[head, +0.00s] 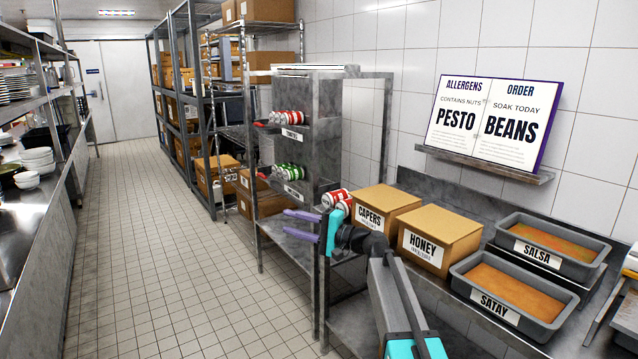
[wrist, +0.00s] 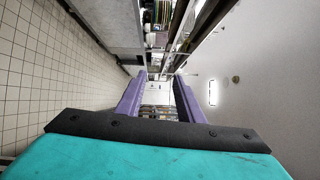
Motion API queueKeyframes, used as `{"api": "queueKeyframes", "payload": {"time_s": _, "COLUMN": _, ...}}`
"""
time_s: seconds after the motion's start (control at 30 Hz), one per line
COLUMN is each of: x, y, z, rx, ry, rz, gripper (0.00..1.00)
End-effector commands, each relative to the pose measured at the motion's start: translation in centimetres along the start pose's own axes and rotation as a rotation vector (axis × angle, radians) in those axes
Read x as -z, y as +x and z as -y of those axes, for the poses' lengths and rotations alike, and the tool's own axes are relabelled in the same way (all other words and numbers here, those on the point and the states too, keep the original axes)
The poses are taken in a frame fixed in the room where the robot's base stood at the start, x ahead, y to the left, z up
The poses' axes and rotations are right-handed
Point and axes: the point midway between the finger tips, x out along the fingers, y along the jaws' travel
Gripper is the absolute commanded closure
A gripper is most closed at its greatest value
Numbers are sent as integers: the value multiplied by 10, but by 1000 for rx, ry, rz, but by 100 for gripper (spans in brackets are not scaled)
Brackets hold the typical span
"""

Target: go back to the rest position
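My gripper (head: 304,226) is in the lower middle of the head view, in the air over the aisle side of the steel counter, left of the boxes. Its two purple fingers stand apart with nothing between them. In the wrist view my gripper (wrist: 160,95) also shows open and empty, with both purple fingers pointing down the aisle. The wrist view looks sideways along the room, with the tiled floor at left and the ceiling at right.
A capers box (head: 385,208), a honey box (head: 438,238), a salsa tray (head: 552,246) and a satay tray (head: 513,295) stand on the counter at right. Red cans (head: 335,199) lie close behind my gripper. A can rack (head: 310,140) stands beyond. The tiled aisle (head: 180,250) is clear.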

Motion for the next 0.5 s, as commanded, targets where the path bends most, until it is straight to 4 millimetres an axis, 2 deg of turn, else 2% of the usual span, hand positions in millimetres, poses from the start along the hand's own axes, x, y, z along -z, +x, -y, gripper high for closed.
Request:
{"api": "queueKeyframes", "payload": {"time_s": 0.03, "x": -4, "y": -5, "z": -21, "rx": -45, "ry": 2, "rz": -5, "gripper": 66}}
{"api": "queueKeyframes", "payload": {"time_s": 0.2, "x": -12, "y": -22, "z": -97, "rx": -199, "ry": -2, "rz": -10, "gripper": 66}}
{"api": "queueKeyframes", "payload": {"time_s": 0.5, "x": -43, "y": -67, "z": -222, "rx": -469, "ry": -3, "rz": 9, "gripper": 66}}
